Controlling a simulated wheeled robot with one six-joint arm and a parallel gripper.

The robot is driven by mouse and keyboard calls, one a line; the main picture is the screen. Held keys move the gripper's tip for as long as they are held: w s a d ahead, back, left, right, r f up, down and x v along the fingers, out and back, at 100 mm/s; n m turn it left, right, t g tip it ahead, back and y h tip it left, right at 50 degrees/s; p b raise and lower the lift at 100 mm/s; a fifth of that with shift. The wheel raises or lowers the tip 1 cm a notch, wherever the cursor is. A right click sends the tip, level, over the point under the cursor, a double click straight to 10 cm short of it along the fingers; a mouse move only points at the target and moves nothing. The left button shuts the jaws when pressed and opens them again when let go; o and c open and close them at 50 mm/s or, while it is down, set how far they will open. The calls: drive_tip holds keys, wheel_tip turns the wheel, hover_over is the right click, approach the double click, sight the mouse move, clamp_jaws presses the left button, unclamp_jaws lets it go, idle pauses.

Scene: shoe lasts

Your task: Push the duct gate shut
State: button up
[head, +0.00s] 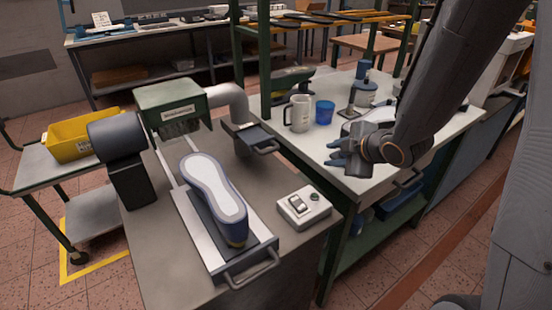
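The duct gate (257,139) is a dark flat plate with a bar handle. It sticks out to the right from the grey bent duct (235,104) behind the bench machine, so it looks drawn out. My gripper (337,153), dark with blue fingertips, is to the right of the gate and apart from it, over the white worktable as seen here. No object shows clearly in its fingers. The fingers are small and seen at a slant, so their gap is unclear.
A green machine (172,105) stands on the grey bench with a shoe last (214,196) on a handled slide and a switch box (303,206). A green post rises behind the gate.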

drive_tip(key=w+a+f+n+y+b, duration=0.1)
drive_tip(key=a+n+y+b, duration=0.1)
drive_tip(key=a+n+y, duration=0.3)
drive_tip(key=n+g+y, duration=0.1)
drive_tip(key=n+y, duration=0.3)
drive_tip(key=n, duration=0.2)
approach(272, 151)
drive_tip(key=a, duration=0.2)
drive_tip(key=x, duration=0.7)
drive_tip(key=shift+w+d+f+p, duration=0.2)
drive_tip(key=shift+w+p, duration=0.1)
drive_tip(key=shift+w, duration=0.1)
drive_tip(key=shift+c, duration=0.3)
clamp_jaws()
